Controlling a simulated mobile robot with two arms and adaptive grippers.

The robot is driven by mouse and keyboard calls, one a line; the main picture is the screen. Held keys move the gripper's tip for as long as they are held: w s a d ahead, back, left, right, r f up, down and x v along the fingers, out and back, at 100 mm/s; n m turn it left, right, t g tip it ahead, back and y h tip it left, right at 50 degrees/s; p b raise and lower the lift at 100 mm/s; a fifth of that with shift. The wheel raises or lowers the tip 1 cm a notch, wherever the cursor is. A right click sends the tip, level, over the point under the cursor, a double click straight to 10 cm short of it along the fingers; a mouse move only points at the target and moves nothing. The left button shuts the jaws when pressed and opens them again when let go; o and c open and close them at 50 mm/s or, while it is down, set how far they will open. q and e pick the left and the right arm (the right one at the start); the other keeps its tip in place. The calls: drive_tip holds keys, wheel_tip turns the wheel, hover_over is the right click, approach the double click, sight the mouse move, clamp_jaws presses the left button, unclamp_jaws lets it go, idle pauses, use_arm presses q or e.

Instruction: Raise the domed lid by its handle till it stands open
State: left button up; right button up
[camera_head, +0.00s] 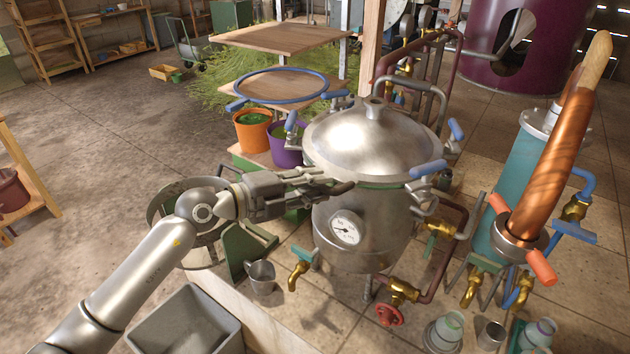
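The domed lid (345,135) is silvery metal with a short neck on top. It lies closed and level on the still's round pot (370,235). My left gripper (335,184) reaches in from the left to the near-left rim of the lid. A dark bar, perhaps the lid's handle, shows at its fingertips, but the fingers cover most of it. I cannot tell whether they are closed on it. Blue-gripped clamps (428,169) sit around the rim. My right gripper is out of view.
A copper pipe (558,150) and a teal cylinder (525,160) stand to the right. A pressure gauge (345,229) and brass taps are on the pot's front. An orange bucket (252,136) and a purple bucket (285,157) stand behind left. A grey bin (185,325) is at the front.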

use_arm(q)
drive_tip(key=shift+w+d, duration=0.15)
drive_tip(key=shift+d, duration=0.1)
clamp_jaws()
